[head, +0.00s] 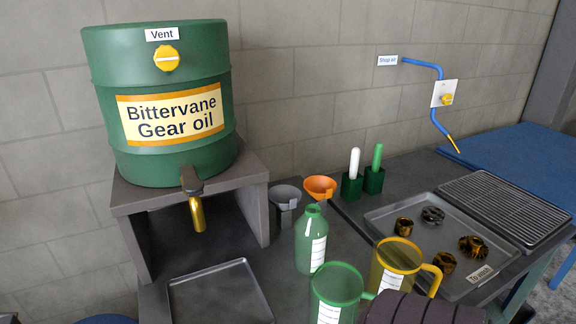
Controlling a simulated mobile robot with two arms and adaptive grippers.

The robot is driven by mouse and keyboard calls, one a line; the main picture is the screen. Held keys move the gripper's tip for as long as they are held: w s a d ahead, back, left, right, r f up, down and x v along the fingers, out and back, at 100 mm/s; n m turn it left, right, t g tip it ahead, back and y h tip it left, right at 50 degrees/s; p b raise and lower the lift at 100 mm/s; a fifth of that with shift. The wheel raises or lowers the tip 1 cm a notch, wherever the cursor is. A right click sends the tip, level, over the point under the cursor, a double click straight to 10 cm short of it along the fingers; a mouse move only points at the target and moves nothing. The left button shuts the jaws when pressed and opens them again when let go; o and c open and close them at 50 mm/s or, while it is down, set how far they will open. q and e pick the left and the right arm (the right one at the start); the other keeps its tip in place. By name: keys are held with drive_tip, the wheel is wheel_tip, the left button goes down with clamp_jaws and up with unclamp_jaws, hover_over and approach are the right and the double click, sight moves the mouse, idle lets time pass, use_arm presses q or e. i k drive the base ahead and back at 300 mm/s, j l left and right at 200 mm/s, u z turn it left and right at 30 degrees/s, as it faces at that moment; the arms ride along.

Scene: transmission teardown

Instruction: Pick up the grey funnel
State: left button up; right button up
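The grey funnel (285,193) stands mouth up at the back of the bench, right of the drum stand. Its lower part is hard to make out against the grey behind it. An orange funnel (320,186) stands just to its right. A green bottle (309,247) stands in front of the two funnels. Neither of my grippers shows in the head view.
A green gear oil drum (165,75) with a tap sits on a grey stand (254,208). Green and yellow jugs (396,262) stand in front. A dark ribbed shape crosses the bottom edge. A parts tray (380,222) lies right, an empty tray (222,296) front left.

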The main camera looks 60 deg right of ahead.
sight(286, 197)
drive_tip(key=z, duration=1.75)
drive_tip(key=u, duration=2.25)
drive_tip(key=z, duration=2.2)
drive_tip(key=l, duration=0.15)
